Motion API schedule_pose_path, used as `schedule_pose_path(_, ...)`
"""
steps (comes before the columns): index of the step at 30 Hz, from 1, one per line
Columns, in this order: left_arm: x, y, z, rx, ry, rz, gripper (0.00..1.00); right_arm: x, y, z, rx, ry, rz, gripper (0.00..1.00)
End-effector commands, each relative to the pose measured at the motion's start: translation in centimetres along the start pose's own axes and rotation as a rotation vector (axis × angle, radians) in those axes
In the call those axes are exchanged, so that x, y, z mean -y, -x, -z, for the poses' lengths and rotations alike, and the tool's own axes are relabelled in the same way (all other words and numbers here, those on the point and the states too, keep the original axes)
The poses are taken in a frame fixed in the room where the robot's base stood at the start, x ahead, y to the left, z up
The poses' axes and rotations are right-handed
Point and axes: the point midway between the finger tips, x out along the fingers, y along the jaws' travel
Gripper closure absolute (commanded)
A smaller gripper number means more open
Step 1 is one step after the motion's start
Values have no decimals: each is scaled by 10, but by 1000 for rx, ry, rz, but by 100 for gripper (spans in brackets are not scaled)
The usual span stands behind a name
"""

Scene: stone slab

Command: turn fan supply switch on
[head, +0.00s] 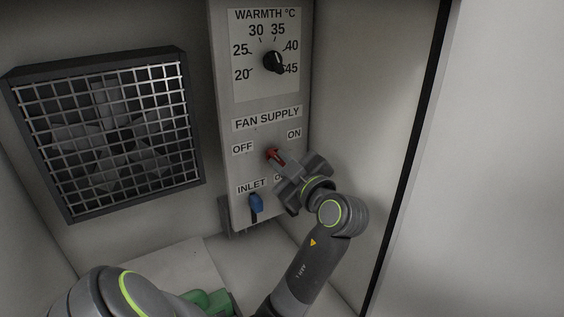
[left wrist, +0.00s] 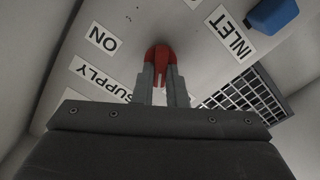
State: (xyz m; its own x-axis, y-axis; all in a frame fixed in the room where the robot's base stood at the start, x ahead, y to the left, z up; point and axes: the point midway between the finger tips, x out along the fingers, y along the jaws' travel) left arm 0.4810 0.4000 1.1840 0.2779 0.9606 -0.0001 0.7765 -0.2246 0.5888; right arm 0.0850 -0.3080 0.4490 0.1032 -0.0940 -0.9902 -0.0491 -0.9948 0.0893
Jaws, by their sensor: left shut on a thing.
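The fan supply switch (head: 271,154) is a red lever on the grey panel, below the "FAN SUPPLY" label, between the "OFF" label (head: 243,148) and the "ON" label (head: 294,134). My left gripper (head: 279,161) is at the switch from the lower right, shut on the red lever. In the left wrist view the red lever (left wrist: 160,54) sits between the two finger tips. The fingers hide part of the lever, so I cannot tell clearly which way it points. My right gripper is not in view.
A warmth dial (head: 273,62) is above on the panel. A blue inlet handle (head: 256,203) is just below left of my gripper. A caged fan (head: 107,130) is on the left wall. A green object (head: 212,299) lies low, partly hidden. A side wall (head: 375,110) stands right.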

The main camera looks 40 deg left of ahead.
Motion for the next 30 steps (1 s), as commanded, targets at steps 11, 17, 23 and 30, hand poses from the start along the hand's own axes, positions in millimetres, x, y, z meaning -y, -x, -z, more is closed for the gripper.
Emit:
schedule_pose_path(11, -3, 0, 1, 0, -298, 0, 100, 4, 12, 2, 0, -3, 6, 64)
schedule_pose_path(17, -4, 0, 1, 0, -490, 0, 100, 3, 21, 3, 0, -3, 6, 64)
schedule_pose_path(23, -5, 0, 1, 0, -680, 0, 100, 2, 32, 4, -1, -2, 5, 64)
schedule_pose_path(30, -6, 0, 0, 0, -906, 0, 100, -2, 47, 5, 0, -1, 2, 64)
